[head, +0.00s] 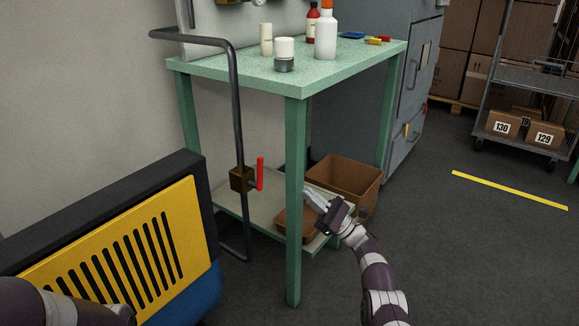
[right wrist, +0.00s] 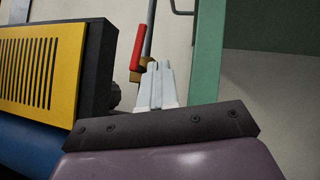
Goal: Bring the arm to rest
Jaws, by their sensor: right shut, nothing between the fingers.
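My right gripper (head: 314,200) is low in the head view, just right of the front leg of the green table, in front of a lower shelf. Its two fingers are together and empty. In the right wrist view the closed fingers (right wrist: 157,88) point up, with the red handle (right wrist: 138,46) of a valve behind them and to the left. My right arm reaches up from the bottom of the head view. Part of my left arm shows at the bottom left corner, but its gripper is not in view.
A green table (head: 300,82) holds several bottles and jars. A pipe with a red-handled valve (head: 260,173) stands by it. A brown bin (head: 345,178) is behind my gripper. A yellow and blue machine (head: 120,245) stands at left. The floor at right is clear up to the cart (head: 525,80).

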